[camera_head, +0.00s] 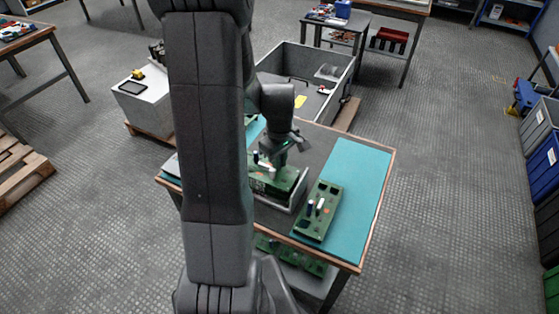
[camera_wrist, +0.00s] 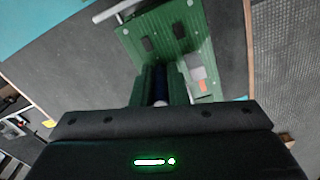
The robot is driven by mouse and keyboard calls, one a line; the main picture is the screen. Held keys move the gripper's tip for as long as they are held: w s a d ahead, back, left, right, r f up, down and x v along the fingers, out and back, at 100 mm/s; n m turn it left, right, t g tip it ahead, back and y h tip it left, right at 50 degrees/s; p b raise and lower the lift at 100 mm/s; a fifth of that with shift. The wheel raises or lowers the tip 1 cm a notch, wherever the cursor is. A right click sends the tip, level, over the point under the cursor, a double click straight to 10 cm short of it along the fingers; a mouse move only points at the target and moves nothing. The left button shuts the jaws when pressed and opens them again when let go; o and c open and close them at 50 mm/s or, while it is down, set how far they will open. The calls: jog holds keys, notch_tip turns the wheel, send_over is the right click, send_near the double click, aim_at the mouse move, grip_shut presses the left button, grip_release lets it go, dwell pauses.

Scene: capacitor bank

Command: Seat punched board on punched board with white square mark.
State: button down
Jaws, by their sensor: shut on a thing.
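My gripper (camera_wrist: 160,88) is shut on a dark blue upright cylinder (camera_wrist: 160,80) of a green punched board (camera_wrist: 170,52). This board has corner holes, dark chips, a pale patch and an orange mark; I cannot tell if the pale patch is the white square mark. In the head view my gripper (camera_head: 274,155) is over this green board (camera_head: 286,181), at a grey holder with a pale edge (camera_head: 291,202) on the table. Whether the board touches the holder is unclear. A second green board (camera_head: 315,224) with upright cylinders and dark chips lies to the right on the teal mat.
The teal mat (camera_head: 358,175) has free room right of the second board. More green boards (camera_head: 305,262) lie on the shelf below. A grey bin (camera_head: 338,94) stands behind the table. My arm hides the table's left part in the head view.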

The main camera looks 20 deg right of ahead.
jog(key=c, duration=1.3)
grip_release()
jog(key=shift+f, duration=0.1)
jog(key=shift+c, duration=0.2)
notch_tip(320, 180, up, 14)
jog(key=shift+p, duration=0.3)
jog(key=shift+f, duration=0.1)
notch_tip(320, 180, down, 14)
jog(key=shift+r+b, duration=0.1)
jog(key=shift+b, duration=0.2)
jog(key=shift+r, duration=0.1)
